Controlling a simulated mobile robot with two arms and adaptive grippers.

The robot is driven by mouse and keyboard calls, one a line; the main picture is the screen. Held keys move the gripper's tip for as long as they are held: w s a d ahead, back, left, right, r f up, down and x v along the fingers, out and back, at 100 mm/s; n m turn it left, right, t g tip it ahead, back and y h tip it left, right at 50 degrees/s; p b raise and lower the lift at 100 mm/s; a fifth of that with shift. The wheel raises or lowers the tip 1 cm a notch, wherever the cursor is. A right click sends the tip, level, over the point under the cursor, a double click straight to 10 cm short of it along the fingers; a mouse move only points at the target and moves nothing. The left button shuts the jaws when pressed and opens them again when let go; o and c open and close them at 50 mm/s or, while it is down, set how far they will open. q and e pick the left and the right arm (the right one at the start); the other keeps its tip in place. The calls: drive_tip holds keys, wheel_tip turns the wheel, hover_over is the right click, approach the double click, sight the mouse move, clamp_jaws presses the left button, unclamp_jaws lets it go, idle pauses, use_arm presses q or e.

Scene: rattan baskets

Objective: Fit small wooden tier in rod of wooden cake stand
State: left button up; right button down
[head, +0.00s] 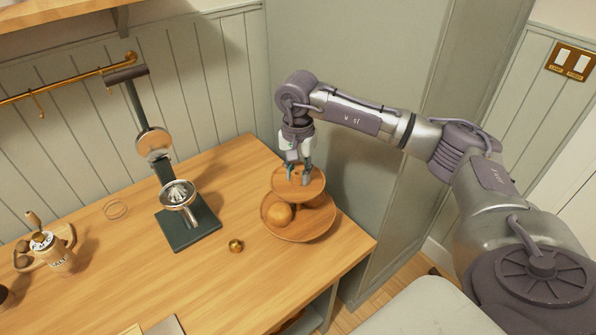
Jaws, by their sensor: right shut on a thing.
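The wooden cake stand stands near the right end of the wooden table. My left gripper is not in view.
A green citrus press (188,231) stands left of the cake stand. A small brass ball (236,246) lies between them. A salt container (58,260) and a small wooden tray are at the far left. A wall panel is close behind the stand.

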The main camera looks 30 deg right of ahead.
drive_tip(key=shift+f+b, duration=0.75)
drive_tip(key=shift+f, duration=0.3)
drive_tip(key=c, duration=0.8)
unclamp_jaws()
drive_tip(key=shift+r, duration=0.1)
wheel_tip(320, 180, up, 12)
drive_tip(key=shift+f, duration=0.1)
